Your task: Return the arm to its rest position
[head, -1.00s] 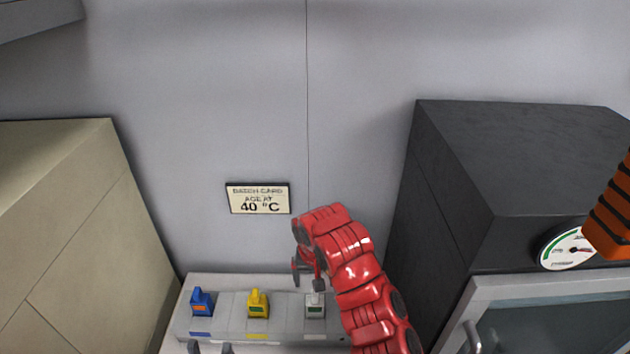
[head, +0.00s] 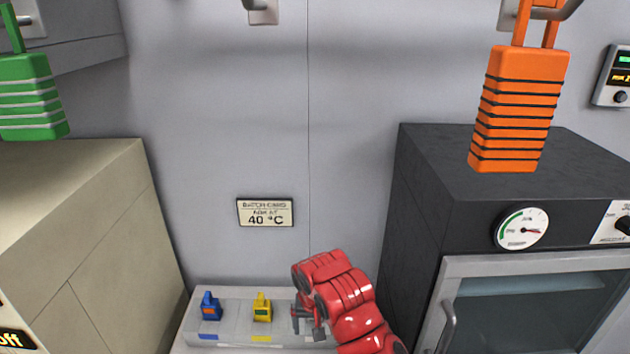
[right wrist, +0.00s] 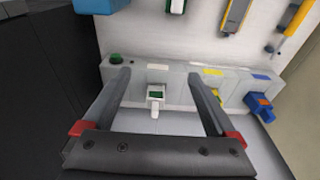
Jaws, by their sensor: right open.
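My right arm (head: 345,300) is red and reaches in from the bottom right of the head view. Its gripper (head: 308,318) is at the right end of a grey rack (head: 235,338) and covers the white device there. In the right wrist view the gripper (right wrist: 160,76) is open, its two fingers spread wide with nothing held. The white device with a green screen (right wrist: 156,97) shows in the gap between the fingers, standing in its slot; I cannot tell the distance. My left gripper is not in view.
A blue device (head: 210,307) and a yellow device (head: 262,308) stand in the rack. A dark oven (head: 420,200) is close on the right, a beige cabinet (head: 75,220) on the left. An orange block (head: 520,110) and a green block (head: 30,98) hang above.

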